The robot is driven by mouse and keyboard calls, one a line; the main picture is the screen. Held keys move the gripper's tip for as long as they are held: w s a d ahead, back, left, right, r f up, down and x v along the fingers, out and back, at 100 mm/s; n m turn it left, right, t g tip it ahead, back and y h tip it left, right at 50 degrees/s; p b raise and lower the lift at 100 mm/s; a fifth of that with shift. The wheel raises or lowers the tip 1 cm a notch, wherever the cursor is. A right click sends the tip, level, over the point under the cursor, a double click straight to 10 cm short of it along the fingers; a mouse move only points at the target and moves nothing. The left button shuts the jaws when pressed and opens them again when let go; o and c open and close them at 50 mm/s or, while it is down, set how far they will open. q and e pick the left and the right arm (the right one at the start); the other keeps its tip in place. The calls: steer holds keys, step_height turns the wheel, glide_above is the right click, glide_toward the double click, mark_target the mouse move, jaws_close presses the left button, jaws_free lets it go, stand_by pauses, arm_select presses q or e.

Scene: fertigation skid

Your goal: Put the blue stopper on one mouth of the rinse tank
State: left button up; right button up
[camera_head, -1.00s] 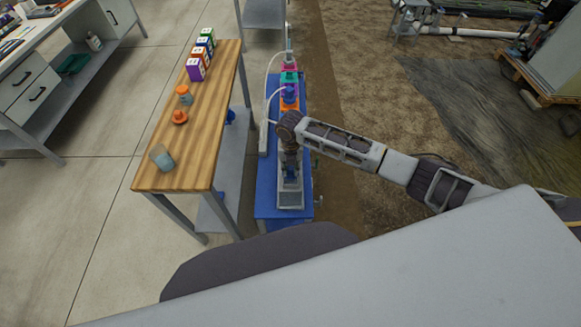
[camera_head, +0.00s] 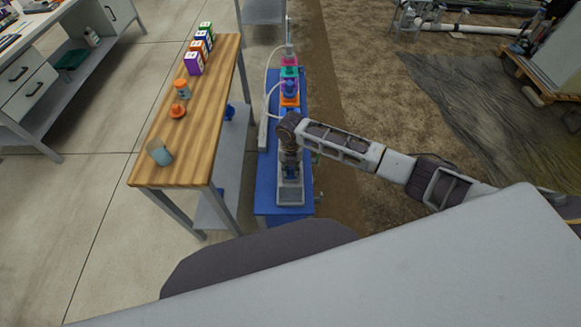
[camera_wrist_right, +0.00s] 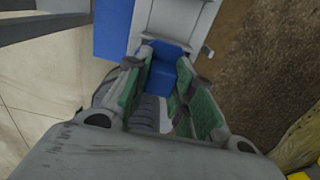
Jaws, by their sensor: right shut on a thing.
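My right gripper (camera_wrist_right: 166,76) has green-padded fingers closed around a blue piece, seemingly the blue stopper (camera_wrist_right: 174,70). In the head view my right gripper (camera_head: 290,172) is over the near end of the blue skid, mostly hidden under my wrist. A grey tank-like unit (camera_head: 291,197) is below it on the skid, and a grey body (camera_wrist_right: 175,18) also shows beyond the fingertips in the wrist view. I cannot tell which is the rinse tank, and no mouth shows clearly. My left gripper is out of view.
Orange, teal and pink units (camera_head: 289,72) stand farther along the blue skid (camera_head: 264,185), with a pale hose (camera_head: 267,75) beside them. A wooden bench (camera_head: 195,130) to the left holds jars, an orange part (camera_head: 177,111) and numbered cubes (camera_head: 194,64). Bare soil lies to the right.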

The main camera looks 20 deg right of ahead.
steer(key=o, duration=0.9)
steer(key=shift+r, duration=0.15)
steer(key=shift+r, duration=5.85)
